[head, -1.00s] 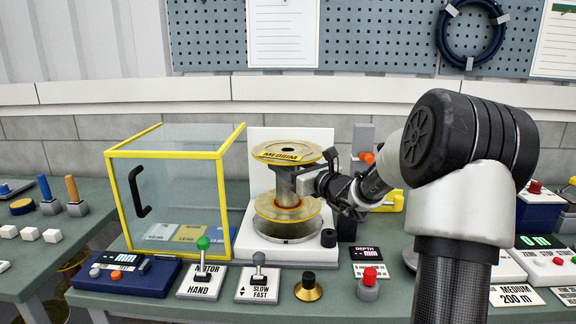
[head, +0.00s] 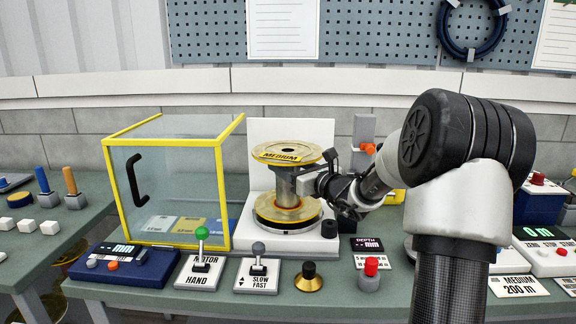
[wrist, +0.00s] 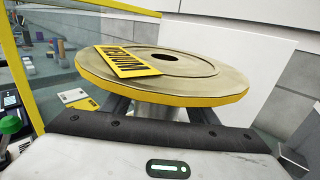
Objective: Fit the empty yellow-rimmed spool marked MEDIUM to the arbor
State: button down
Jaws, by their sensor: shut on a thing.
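The yellow-rimmed spool (head: 287,154) marked MEDIUM stands upright over the white winding stand (head: 254,230) in the head view. My gripper (head: 305,184) is shut on the spool's grey core, between its two flanges, from the right. The lower flange sits low, close over the stand's round base. I cannot tell whether it touches. The arbor is hidden by the spool. In the wrist view, the spool's top flange (wrist: 205,72) fills the middle, with its MEDIUM label and dark centre hole, and the fingers reach under it.
A clear guard box (head: 178,180) with yellow edges stands left of the stand. Levers (head: 201,245) and a black knob (head: 309,275) line the bench front. Grey and orange parts (head: 365,140) stand behind my arm.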

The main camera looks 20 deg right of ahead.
jog(key=shift+f+b, duration=0.55)
jog(key=shift+f, duration=0.05)
dwell(0.3)
jog(key=c, duration=0.6)
grip_release()
jog(key=shift+c, duration=0.2)
jog(key=shift+r+p, duration=0.85)
jog(key=shift+r, duration=0.6)
